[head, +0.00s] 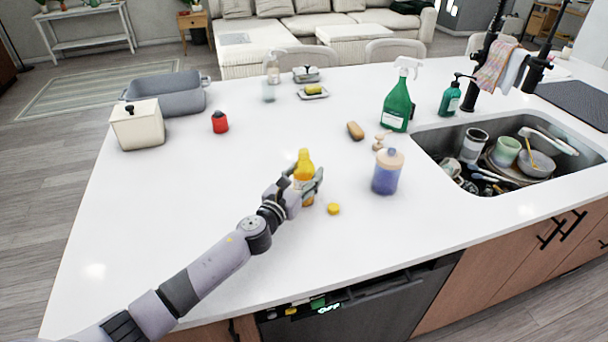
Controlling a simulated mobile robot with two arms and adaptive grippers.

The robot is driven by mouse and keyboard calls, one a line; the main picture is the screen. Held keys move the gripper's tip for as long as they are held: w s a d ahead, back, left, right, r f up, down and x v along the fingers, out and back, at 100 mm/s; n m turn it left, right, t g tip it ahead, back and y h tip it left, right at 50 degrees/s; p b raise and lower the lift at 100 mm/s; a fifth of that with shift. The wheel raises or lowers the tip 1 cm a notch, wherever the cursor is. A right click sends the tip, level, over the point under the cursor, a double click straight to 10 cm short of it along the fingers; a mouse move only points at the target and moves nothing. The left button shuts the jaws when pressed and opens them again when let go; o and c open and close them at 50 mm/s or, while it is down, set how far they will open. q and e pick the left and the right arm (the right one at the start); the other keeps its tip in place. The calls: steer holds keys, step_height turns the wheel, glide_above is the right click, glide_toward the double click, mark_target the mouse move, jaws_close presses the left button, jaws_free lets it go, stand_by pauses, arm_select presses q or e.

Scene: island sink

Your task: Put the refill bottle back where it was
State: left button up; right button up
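A yellow bottle (304,160), which looks like the refill bottle, is upright near the middle of the white island top. My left gripper (307,184) is around its body, one finger on each side, and appears shut on it. The fingers hide part of the bottle. I cannot tell whether its base touches the counter. A small yellow cap (333,209) lies on the counter just right of the bottle. A blue-purple dispenser jar (386,176) with a beige top stands further right. My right gripper is not in view.
A red jar (220,122), cream canister (137,126) and grey basin (168,93) are at left. The counter's left-front is clear.

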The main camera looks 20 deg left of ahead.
arm_select(q)
steer(key=shift+o, duration=1.2)
steer(key=shift+r, duration=0.15)
steer(key=shift+s+a, duration=0.1)
steer(key=shift+s, duration=0.15)
steer(key=s, duration=0.3)
steer(key=s+a, duration=0.1)
steer(key=s, duration=0.3)
steer(key=s+a+b, duration=0.1)
steer(key=s, duration=0.3)
steer(key=shift+s, duration=0.15)
